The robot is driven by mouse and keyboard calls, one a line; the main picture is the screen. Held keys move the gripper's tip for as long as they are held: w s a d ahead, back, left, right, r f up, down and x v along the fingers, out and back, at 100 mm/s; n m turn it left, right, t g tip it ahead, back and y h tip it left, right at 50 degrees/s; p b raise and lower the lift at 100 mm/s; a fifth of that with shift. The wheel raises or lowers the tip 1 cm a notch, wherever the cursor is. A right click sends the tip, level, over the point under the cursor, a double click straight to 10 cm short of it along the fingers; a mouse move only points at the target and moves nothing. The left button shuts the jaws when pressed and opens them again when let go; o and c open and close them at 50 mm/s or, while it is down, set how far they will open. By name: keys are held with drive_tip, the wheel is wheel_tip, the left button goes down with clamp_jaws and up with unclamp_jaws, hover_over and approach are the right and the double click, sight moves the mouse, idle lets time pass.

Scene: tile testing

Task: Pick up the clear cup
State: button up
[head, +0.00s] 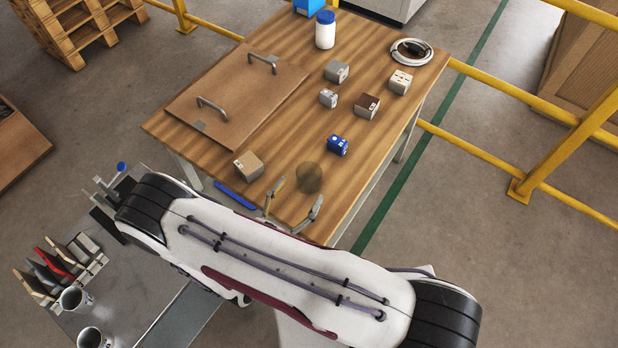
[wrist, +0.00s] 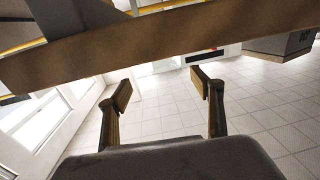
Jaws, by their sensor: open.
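A round, brownish see-through thing (head: 309,177), which looks like the clear cup, stands near the front edge of the wooden table (head: 395,60) in the head view. My gripper (head: 300,190) is open at the table's front edge, with its two fingers apart and nothing seen held between them. The cup appears just beyond the fingertips; whether they touch it cannot be told. In the wrist view, my gripper (wrist: 160,90) also shows open, with tiled floor seen between the fingers. I cannot make out the cup in the wrist view.
A blue box (head: 338,145) stands just behind the cup. A tan box (head: 248,166) and a blue bar (head: 235,195) lie to the left. Several boxes, a white bottle (head: 325,30) and a cable coil (head: 411,51) are farther back. A handled board (head: 235,100) covers the table's left.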

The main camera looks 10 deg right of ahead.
sight(315, 164)
drive_tip(key=shift+x, duration=0.85)
drive_tip(key=shift+w, duration=0.1)
drive_tip(key=shift+a+x, duration=0.2)
drive_tip(key=shift+x, duration=2.3)
drive_tip(key=shift+w+r, duration=0.1)
drive_tip(key=shift+w, duration=0.1)
drive_tip(key=c, duration=1.2)
